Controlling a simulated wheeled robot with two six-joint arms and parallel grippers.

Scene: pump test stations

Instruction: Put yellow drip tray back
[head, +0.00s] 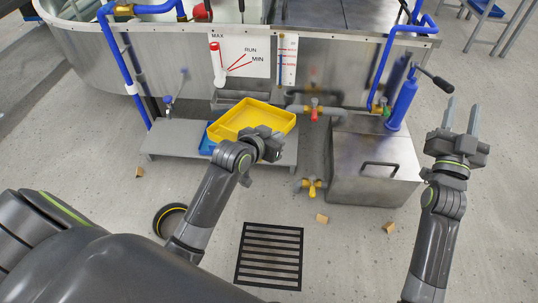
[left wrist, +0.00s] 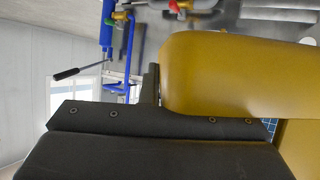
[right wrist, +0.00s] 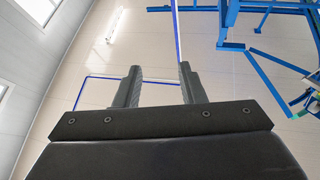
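The yellow drip tray (head: 247,112) is in the middle of the head view, over the grey bench (head: 178,140) in front of the metal tank. My left gripper (head: 270,146) is at the tray's near right edge and looks shut on its wall. In the left wrist view the yellow tray (left wrist: 235,75) fills the right side; one finger shows against its edge and the other is hidden. Part of a blue object (head: 207,141) shows under the tray's left end. My right gripper (head: 461,116) is open and empty, raised at the right.
A metal box with a handle (head: 375,170) stands right of the bench. A red-handled valve (head: 314,114) and a yellow-handled valve (head: 312,187) are near it. A floor grate (head: 270,256), a black ring-shaped item (head: 168,218) and small wooden blocks (head: 322,218) are on the floor.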

